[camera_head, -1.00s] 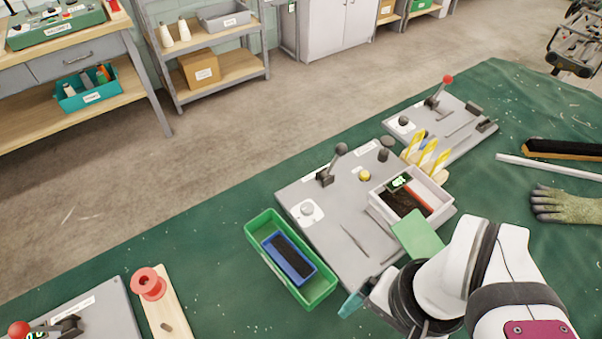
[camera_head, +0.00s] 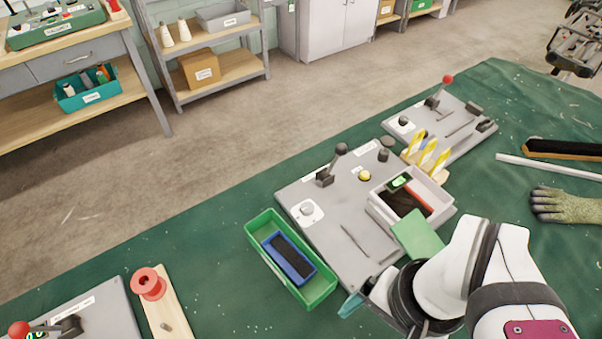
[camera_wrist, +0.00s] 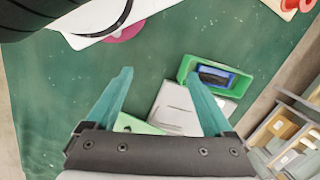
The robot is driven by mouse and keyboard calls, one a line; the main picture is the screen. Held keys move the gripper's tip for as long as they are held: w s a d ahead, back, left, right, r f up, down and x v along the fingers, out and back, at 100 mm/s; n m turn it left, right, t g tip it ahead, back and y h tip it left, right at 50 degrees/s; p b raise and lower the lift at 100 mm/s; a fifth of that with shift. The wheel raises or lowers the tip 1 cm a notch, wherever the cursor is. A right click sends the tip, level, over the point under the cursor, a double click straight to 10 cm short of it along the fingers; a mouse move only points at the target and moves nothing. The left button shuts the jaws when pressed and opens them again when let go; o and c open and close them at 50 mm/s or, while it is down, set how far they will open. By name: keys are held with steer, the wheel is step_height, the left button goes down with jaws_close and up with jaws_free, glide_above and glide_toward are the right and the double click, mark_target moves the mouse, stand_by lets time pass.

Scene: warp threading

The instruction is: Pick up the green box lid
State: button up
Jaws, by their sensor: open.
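The green box lid (camera_head: 418,235) is a flat, light green panel beside the near corner of a white box (camera_head: 447,197), partly behind my arm in the head view. I cannot tell whether it lies flat or leans. In the wrist view, what looks like the lid (camera_wrist: 137,126) shows low between the fingers, partly hidden by my gripper. My gripper (camera_wrist: 156,70) has its teal fingers spread wide with nothing between the tips. In the head view only one teal fingertip (camera_head: 350,304) shows left of my arm.
An open green box (camera_head: 263,225) with a blue tray (camera_head: 289,258) in it stands left of a grey lever panel (camera_head: 335,215). Yellow-tipped pieces (camera_head: 427,150) stand behind the white box. A red spool (camera_head: 148,284) is at lower left. Green cloth is bare between spool and green box.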

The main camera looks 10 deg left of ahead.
steer(key=c, duration=0.3)
steer(key=w+d+f+m+t, duration=0.1)
steer(key=w+d+t, duration=0.1)
steer(key=w+d, duration=0.7)
steer(key=w+d+f+t, duration=0.1)
steer(key=w+d+f, duration=0.1)
steer(key=w+d, duration=0.65)
steer(key=x, duration=0.4)
steer(key=s+d+x, duration=0.1)
steer(key=x, duration=0.4)
steer(key=d+x, duration=0.1)
steer(key=x, duration=0.4)
steer(key=shift+s+d+f, duration=0.15)
steer(key=shift+d+f, duration=0.05)
steer(key=shift+f, duration=0.3)
